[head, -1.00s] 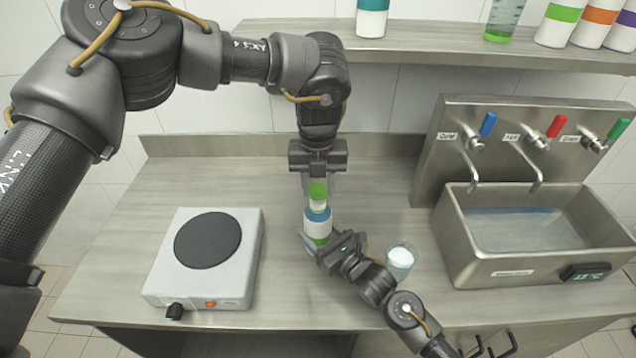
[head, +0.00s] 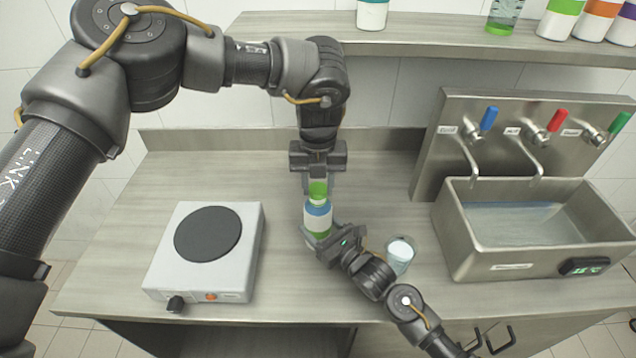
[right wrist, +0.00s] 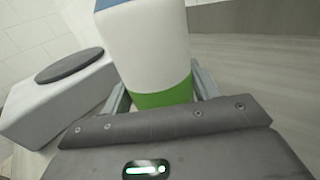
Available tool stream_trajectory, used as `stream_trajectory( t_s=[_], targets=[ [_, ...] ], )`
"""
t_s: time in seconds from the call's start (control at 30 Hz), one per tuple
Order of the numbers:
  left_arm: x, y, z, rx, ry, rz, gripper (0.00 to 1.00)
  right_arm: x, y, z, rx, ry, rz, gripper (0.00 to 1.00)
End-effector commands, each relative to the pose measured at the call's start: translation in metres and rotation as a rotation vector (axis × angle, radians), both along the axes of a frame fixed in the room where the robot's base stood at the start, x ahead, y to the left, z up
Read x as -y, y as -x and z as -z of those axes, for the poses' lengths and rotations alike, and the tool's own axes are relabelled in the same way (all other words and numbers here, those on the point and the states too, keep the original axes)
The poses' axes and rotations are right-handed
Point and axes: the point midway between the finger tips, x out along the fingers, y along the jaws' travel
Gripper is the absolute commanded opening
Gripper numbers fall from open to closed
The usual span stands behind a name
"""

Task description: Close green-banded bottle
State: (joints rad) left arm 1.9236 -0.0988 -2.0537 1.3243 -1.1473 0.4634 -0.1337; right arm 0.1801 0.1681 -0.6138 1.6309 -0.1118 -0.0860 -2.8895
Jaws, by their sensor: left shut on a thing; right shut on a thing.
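The green-banded bottle (head: 317,219) is white with a blue shoulder and a green band low down; it stands upright near the middle of the counter. It also fills the top centre of the right wrist view (right wrist: 150,45). My right gripper (head: 318,238) is shut on its lower part, with a finger on each side. My left gripper (head: 318,186) points straight down above the bottle, shut on a green cap (head: 318,189). The cap is in line with the bottle's neck. I cannot tell whether it touches the neck or hovers just above; the fingers partly hide it.
A glass with white contents (head: 399,256) stands close beside my right forearm. A hot plate (head: 204,252) is on the left, a sink (head: 510,262) with several taps on the right. A shelf (head: 430,36) with bottles runs along the back.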

Motion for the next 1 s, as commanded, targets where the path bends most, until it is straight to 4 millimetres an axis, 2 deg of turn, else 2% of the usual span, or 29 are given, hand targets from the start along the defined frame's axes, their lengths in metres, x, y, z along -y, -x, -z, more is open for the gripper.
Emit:
stream_trajectory(
  t_s=[0.67,0.7,0.77,0.87,1.0],
  targets=[
    [0.0,0.0,0.011,0.0,0.0,0.0,0.15,0.0,0.0,0.0,-0.001,0.001,0.0,0.2],
    [0.0,0.0,0.012,0.001,0.0,0.0,0.15,0.0,0.0,0.0,-0.001,0.001,0.0,0.0],
    [0.0,0.0,0.011,0.001,0.0,0.007,0.15,0.0,0.0,0.0,-0.001,0.001,0.0,0.0],
    [0.0,0.0,0.011,0.001,0.0,0.091,0.15,0.0,0.0,0.0,-0.001,0.001,0.0,0.0],
    [-0.001,0.0,0.011,0.0,-0.001,0.394,0.15,0.0,0.0,0.0,-0.001,0.001,0.0,0.0]
  ],
)
